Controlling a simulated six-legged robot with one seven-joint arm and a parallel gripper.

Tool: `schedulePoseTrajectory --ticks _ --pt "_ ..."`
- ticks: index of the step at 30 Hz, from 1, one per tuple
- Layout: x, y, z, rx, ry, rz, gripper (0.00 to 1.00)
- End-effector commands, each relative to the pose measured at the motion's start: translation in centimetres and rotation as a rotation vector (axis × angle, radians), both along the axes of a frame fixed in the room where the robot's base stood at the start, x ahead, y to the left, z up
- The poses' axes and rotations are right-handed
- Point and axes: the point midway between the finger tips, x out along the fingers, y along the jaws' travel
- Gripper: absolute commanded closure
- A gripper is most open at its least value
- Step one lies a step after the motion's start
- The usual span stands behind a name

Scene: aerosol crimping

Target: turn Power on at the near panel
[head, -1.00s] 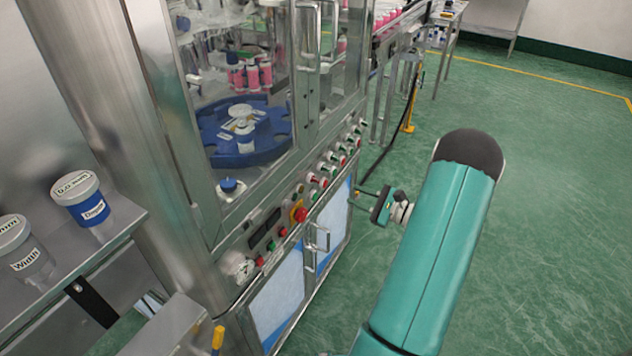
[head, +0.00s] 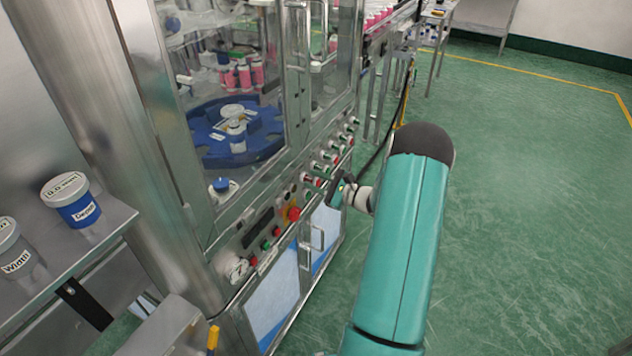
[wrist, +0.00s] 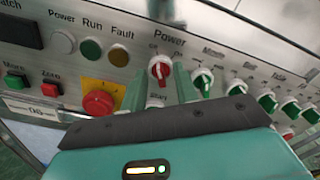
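The Power switch (wrist: 161,69) is a red knob on a pale round base, under the label "Power" in the wrist view. Its handle looks roughly upright, tilted slightly. My gripper (wrist: 159,78) has its two teal fingers apart, one to the left and one to the right below the knob. The fingertips are close to the switch; I cannot tell whether they touch it. In the head view my gripper (head: 340,191) is at the front of the machine's panel (head: 262,232), beside the row of knobs. Nothing is held between the fingers.
A red stop button (wrist: 101,103) on a yellow plate is left of the gripper. Power, Run and Fault lamps (wrist: 91,50) are above it. Green-handled selector knobs (wrist: 203,80) run to the right. A door handle (head: 314,240) sticks out below the panel. Green floor (head: 520,220) is open to the right.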

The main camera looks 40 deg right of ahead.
Motion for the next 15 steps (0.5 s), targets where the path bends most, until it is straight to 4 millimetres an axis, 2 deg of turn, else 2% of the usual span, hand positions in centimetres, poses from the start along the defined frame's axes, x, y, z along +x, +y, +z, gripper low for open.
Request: schedulePoseTrajectory --ticks 1,6,15 --pt "-0.01 0.00 -0.01 0.000 0.000 0.000 0.70" --pt "-0.03 0.00 -0.01 0.000 0.000 0.000 1.00" --pt "-0.06 -0.01 -0.01 0.012 0.004 0.000 1.00"
